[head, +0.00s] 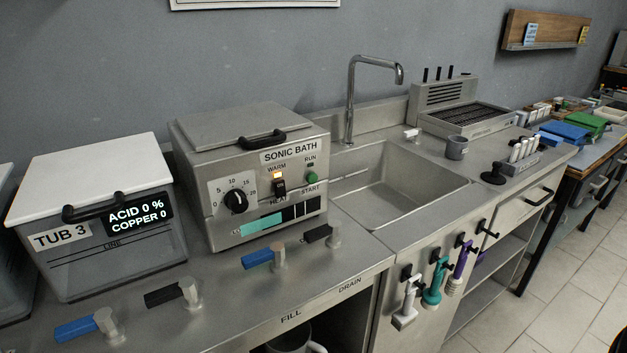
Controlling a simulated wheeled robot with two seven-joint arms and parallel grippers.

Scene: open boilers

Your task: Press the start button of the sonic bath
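The sonic bath (253,170) is a steel box on the counter, left of the sink, with its lid shut and a black handle on top. Its front has a black dial (236,201), a lit lamp marked WARM (278,175), a black HEAT switch (279,188) and a round green button (312,177) between the labels RUN and START. A display strip (262,222) with a teal block runs along the bottom front. Neither of my grippers is in the head view.
TUB 3 (110,240), with a white lid, stands left of the bath. Blue and black valve handles (262,258) stick up along the counter in front of both. A sink (385,195) with a tall tap (350,100) is on the right. Brushes (433,285) hang on the counter front.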

